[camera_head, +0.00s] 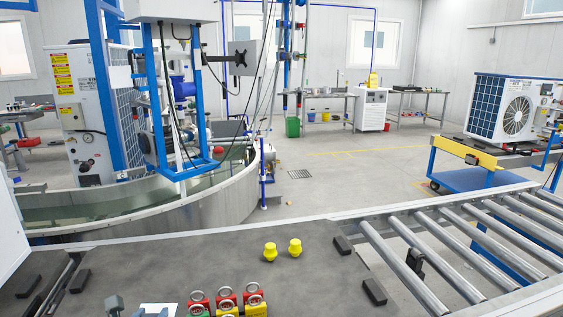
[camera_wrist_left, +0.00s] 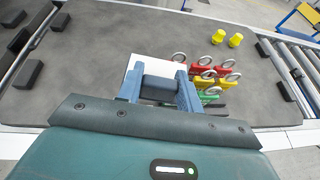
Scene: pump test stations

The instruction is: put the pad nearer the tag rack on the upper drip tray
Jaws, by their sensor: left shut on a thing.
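My left gripper (camera_wrist_left: 159,88) is shut on a dark grey block-like pad (camera_wrist_left: 158,84), held between its two blue-grey fingers. In the head view only the fingertips of this gripper (camera_head: 139,309) show, at the bottom edge. A white flat thing (camera_wrist_left: 134,68) lies behind the fingers and is partly hidden. Other dark pads lie on the grey bench top: two at the left (camera_head: 27,286) (camera_head: 80,280) and two at the right near the rollers (camera_head: 343,245) (camera_head: 375,292). I cannot make out the tag rack or the upper drip tray. My right gripper is not in view.
Several red, yellow and green padlocks (camera_head: 227,298) stand close to the right of the left gripper. Two yellow knobs (camera_head: 270,252) (camera_head: 295,247) stand further back. A roller conveyor (camera_head: 460,240) adjoins at the right. The middle of the bench top (camera_head: 170,262) is clear.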

